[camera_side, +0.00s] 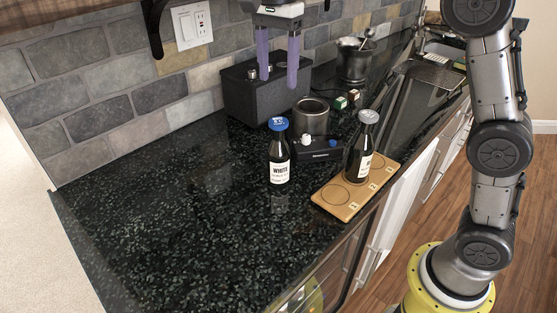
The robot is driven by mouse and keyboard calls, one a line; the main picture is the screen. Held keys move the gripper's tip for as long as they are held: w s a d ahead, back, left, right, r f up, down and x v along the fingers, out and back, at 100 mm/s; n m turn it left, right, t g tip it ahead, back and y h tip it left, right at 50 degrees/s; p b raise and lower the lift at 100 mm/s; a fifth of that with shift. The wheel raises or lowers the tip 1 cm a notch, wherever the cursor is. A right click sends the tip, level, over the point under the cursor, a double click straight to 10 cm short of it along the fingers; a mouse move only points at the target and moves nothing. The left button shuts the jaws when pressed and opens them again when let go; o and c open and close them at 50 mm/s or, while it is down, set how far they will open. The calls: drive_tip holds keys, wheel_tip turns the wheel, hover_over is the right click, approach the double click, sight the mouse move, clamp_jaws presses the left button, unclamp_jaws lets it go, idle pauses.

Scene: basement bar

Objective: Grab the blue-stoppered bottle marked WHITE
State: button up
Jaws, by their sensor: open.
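The bottle marked WHITE (279,153) is dark, with a blue stopper and a white label. It stands upright on the dark speckled counter, left of a wooden board (336,206). A second dark bottle (361,150) with a grey stopper stands on that board; its label is partly turned away and I cannot read it. My gripper (278,78) has two purple fingers pointing down, spread apart with nothing between them. It is above and behind the WHITE bottle in the picture, in front of a black box-shaped device, and apart from the bottle.
A black box-shaped device (240,98) stands by the brick wall. A metal cup (311,117) and a low black device with knobs (316,154) are behind the bottles. A dark mortar (354,62) stands farther back. The counter at the left and front is clear.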

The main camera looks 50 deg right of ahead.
sight(278, 121)
drive_tip(key=f, duration=1.2)
drive_tip(key=shift+s+a+f, duration=0.1)
drive_tip(key=shift+s+f, duration=0.05)
drive_tip(key=shift+s, duration=0.05)
clamp_jaws()
